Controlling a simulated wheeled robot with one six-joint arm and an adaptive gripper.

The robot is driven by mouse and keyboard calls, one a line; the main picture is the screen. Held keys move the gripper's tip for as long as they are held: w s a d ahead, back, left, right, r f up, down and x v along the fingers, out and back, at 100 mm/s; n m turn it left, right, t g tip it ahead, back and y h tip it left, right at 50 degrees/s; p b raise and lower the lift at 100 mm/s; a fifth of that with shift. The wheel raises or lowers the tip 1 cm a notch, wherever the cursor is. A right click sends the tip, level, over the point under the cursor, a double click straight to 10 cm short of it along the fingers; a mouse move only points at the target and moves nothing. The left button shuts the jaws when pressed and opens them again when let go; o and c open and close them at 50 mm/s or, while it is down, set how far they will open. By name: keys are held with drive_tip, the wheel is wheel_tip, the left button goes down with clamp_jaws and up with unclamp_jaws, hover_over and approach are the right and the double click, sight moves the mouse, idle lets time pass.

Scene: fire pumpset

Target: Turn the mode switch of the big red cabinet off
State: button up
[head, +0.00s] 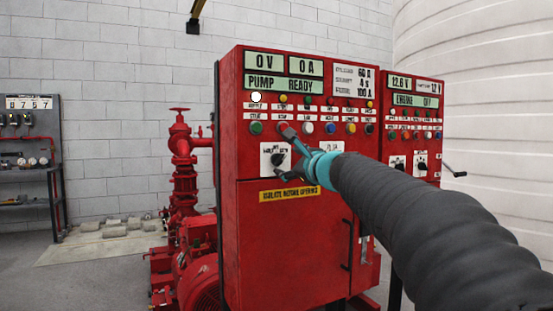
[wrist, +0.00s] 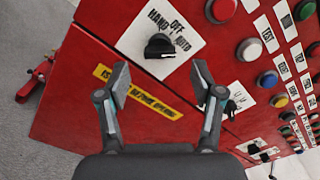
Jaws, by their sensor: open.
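The big red cabinet (head: 285,240) stands in the middle of the head view. Its mode switch (head: 277,159) is a black knob on a white plate at the left of the panel. In the wrist view the mode switch (wrist: 160,46) sits under the words HAND, OFF and AUTO. I cannot tell for sure which word the knob points at. My gripper (head: 291,142) is in front of the panel, just right of the switch. In the wrist view my gripper (wrist: 161,76) is open and empty, its fingertips on either side below the knob and apart from it.
A second black knob (wrist: 231,107) is close to the right finger. Coloured buttons (wrist: 249,49) line the panel above. A smaller red cabinet (head: 412,130) stands to the right. Red pump piping (head: 183,165) stands to the left. A yellow label (head: 289,194) is below the switch.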

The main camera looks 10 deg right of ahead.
sight(281, 160)
drive_tip(key=shift+p+x, duration=0.3)
drive_tip(key=shift+x, duration=1.7)
drive_tip(key=c, duration=1.1)
